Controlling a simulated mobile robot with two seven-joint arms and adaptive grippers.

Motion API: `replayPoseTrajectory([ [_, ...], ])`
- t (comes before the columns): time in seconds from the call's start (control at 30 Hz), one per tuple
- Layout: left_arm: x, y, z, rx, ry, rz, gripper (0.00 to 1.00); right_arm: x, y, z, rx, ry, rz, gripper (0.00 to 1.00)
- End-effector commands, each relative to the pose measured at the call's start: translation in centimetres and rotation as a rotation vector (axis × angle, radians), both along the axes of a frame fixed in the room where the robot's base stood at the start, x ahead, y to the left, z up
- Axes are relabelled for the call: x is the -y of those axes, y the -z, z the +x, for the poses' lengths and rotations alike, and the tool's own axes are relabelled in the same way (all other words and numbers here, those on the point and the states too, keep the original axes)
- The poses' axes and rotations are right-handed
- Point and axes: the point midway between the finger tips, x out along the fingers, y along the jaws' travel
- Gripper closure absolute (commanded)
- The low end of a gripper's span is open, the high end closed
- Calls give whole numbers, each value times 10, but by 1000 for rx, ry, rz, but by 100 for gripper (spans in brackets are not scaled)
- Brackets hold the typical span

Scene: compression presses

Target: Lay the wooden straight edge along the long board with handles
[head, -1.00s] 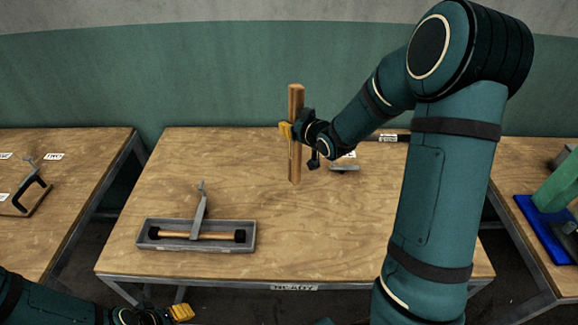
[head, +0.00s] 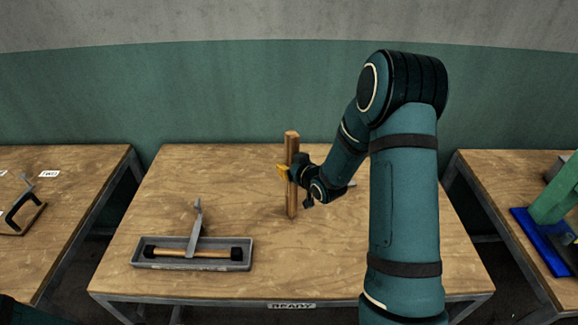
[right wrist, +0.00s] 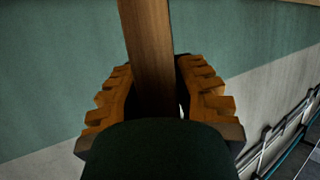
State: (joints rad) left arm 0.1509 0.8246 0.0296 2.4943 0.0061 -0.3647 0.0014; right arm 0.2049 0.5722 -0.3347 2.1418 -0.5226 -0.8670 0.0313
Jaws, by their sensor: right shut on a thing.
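The wooden straight edge (head: 292,205) is a brown wooden bar, upright in the head view over the middle of the table. My right gripper (head: 287,173) is shut on it at mid-height. In the right wrist view the bar (right wrist: 148,50) runs up between the two stepped orange-brown finger pads of the gripper (right wrist: 160,95). I cannot tell whether its lower end touches the table. I cannot make out a long board with handles. A grey tray (head: 140,264) at the table's front left holds a wooden rod with black ends and a metal lever. My left gripper is out of view.
The wooden table (head: 345,255) is bare at its front middle and right. A small grey metal thing is mostly hidden behind my right gripper. A left table (head: 75,195) holds a black clamp (head: 24,212). A right table carries a blue-based green thing (head: 552,205).

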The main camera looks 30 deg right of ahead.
Motion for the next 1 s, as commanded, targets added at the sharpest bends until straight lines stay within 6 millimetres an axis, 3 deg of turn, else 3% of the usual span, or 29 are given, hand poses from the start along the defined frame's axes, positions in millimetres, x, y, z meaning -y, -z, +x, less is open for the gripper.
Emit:
replayPoseTrajectory([
  [0.13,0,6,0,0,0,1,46,0,4,0,1,0,0,100],
  [0.17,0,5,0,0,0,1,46,0,4,0,-1,0,0,64],
  [0.2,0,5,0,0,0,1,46,0,3,0,-1,0,0,50],
  [0.67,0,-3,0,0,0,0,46,0,-3,-1,-1,0,0,50],
  [1.0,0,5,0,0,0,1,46,1,-26,-63,1,3,1,50],
])
